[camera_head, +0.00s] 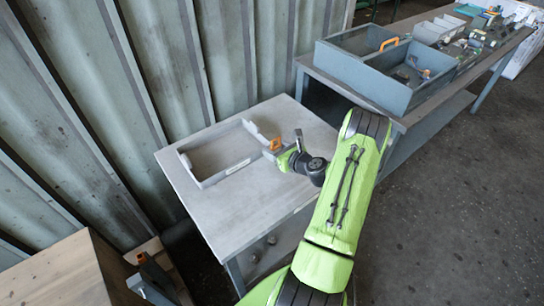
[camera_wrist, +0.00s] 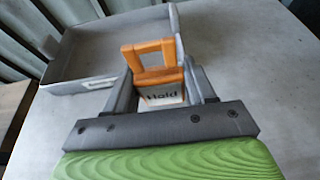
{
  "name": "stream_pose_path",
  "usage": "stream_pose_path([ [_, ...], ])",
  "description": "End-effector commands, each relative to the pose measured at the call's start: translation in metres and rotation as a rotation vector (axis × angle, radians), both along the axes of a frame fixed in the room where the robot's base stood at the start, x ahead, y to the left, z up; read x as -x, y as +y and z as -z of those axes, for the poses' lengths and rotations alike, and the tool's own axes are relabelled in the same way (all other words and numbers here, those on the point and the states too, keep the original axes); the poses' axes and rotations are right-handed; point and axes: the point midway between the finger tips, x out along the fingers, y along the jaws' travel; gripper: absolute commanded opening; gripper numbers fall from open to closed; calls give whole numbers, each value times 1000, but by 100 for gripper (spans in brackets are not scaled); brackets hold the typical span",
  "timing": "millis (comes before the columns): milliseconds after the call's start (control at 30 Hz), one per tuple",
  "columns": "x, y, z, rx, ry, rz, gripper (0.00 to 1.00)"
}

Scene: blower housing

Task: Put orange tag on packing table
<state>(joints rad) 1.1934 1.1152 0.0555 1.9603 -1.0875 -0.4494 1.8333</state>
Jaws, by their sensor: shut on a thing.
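The orange tag (camera_wrist: 150,74) is between the two grey fingers of my gripper (camera_wrist: 160,88) in the wrist view. It has an open orange loop at the top and a pale face reading "Hold" below. In the head view the tag (camera_head: 275,143) shows as a small orange piece at the tip of my gripper (camera_head: 277,150), by the right corner of a grey tray. My gripper is shut on it. A pale grey-topped table (camera_head: 245,205) lies under the gripper; I cannot tell whether the tag touches it. The fingers hide the tag's lower part.
The shallow grey tray (camera_head: 222,176) lies on the table's left half, close beside the tag. The table's front and right are bare. A workbench (camera_head: 440,104) with blue-grey bins (camera_head: 365,82) stands at right. A corrugated wall is behind; a wooden box (camera_head: 52,275) is at lower left.

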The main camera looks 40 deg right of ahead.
Motion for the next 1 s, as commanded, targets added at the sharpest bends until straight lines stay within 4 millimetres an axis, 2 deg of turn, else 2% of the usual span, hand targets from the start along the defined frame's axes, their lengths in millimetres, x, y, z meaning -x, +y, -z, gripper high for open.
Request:
stream_pose_path([
  [33,0,0,13,-2,0,0,26],
  [167,0,0,28,0,0,-1,26],
  [333,0,0,57,0,-1,-1,26],
  [667,0,0,61,1,-2,-1,26],
  [700,0,0,62,2,-1,-2,56],
  [867,0,0,60,2,-1,-2,80],
  [1000,0,0,60,2,-1,-2,80],
])
